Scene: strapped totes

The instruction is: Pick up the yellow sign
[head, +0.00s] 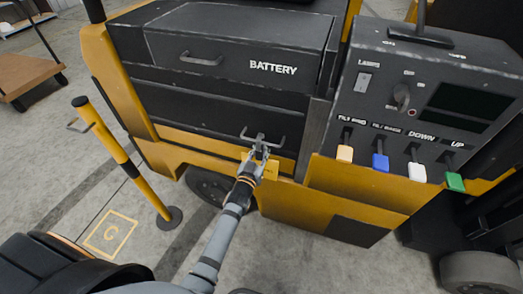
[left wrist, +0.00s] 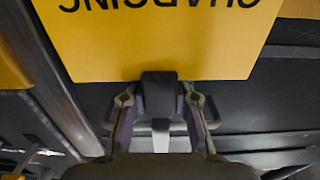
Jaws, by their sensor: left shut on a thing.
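The yellow sign (left wrist: 160,45) fills the top of the left wrist view, its dark lettering reading "CHARGING" upside down. In the head view only a small yellow piece of it (head: 271,170) shows beside my left gripper (head: 258,158), at the front of the yellow and black vehicle (head: 225,100). My left gripper (left wrist: 158,105) is shut on a dark block at the sign's edge. The fingers partly hide this block. I cannot tell whether the sign still touches the vehicle. My right gripper is not in view.
A metal handle (head: 264,137) is just above the gripper. A control panel (head: 420,100) with several coloured levers stands to the right. A yellow and black post (head: 120,150) stands on the floor at left. A brown cart (head: 25,70) is at far left.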

